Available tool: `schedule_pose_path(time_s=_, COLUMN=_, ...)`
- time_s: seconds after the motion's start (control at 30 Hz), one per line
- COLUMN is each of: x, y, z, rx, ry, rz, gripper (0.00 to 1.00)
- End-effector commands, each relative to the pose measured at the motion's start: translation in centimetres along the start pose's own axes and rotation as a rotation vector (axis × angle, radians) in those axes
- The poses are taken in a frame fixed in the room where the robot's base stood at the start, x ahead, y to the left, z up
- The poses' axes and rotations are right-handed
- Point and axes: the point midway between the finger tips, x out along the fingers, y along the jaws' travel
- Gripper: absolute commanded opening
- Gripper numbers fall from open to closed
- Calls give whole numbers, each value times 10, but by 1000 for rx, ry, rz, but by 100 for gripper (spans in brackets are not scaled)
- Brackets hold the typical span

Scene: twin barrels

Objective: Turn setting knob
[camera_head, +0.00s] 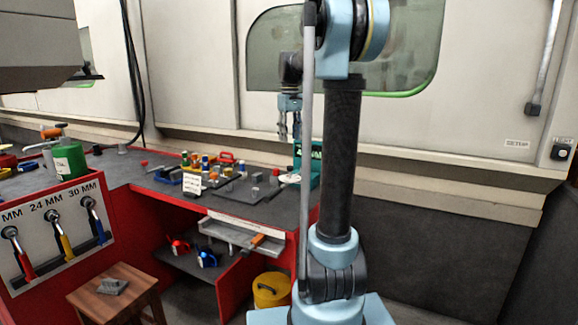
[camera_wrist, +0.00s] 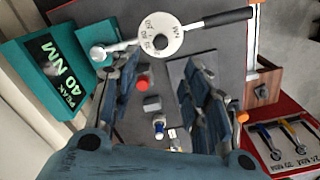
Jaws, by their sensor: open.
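A round white dial (camera_wrist: 150,28) marked NM, with numbers around it, lies across the top of the wrist view. A small grey knob (camera_wrist: 160,41) sits near its lower middle. A bar with a black handle runs right from the dial, and a metal end reaches left. A teal box (camera_wrist: 52,62) reading PEAK 40 NM stands at the left. In the head view, the dial (camera_head: 290,178) is small beside the teal box (camera_head: 316,160). My gripper (camera_wrist: 162,75) is open and empty, apart from the dial. It hangs above the bench in the head view (camera_head: 290,138).
On the grey bench (camera_head: 140,172) stand several small coloured parts, a white card (camera_head: 192,184) and a green can (camera_head: 68,160). A red-capped part (camera_wrist: 143,82) shows between my fingers. A wooden stool (camera_head: 112,292) and yellow bucket (camera_head: 271,289) stand below.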

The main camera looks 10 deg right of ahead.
Motion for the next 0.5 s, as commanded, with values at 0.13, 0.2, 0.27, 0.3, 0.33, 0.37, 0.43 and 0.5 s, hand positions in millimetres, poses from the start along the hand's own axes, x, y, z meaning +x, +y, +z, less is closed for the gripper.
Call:
schedule_pose_path(time_s=0.13, x=26, y=0, z=0, rx=0, ry=0, rz=0, gripper=43)
schedule_pose_path(time_s=0.2, x=38, y=0, z=0, rx=0, ry=0, rz=0, gripper=43)
schedule_pose_path(time_s=0.27, x=48, y=0, z=0, rx=0, ry=0, rz=0, gripper=43)
schedule_pose_path(time_s=0.3, x=55, y=0, z=0, rx=0, ry=0, rz=0, gripper=43)
schedule_pose_path(time_s=0.33, x=60, y=0, z=0, rx=0, ry=0, rz=0, gripper=43)
schedule_pose_path(time_s=0.37, x=64, y=0, z=0, rx=0, ry=0, rz=0, gripper=43)
schedule_pose_path(time_s=0.43, x=76, y=0, z=0, rx=0, ry=0, rz=0, gripper=43)
schedule_pose_path(time_s=0.5, x=87, y=0, z=0, rx=0, ry=0, rz=0, gripper=43)
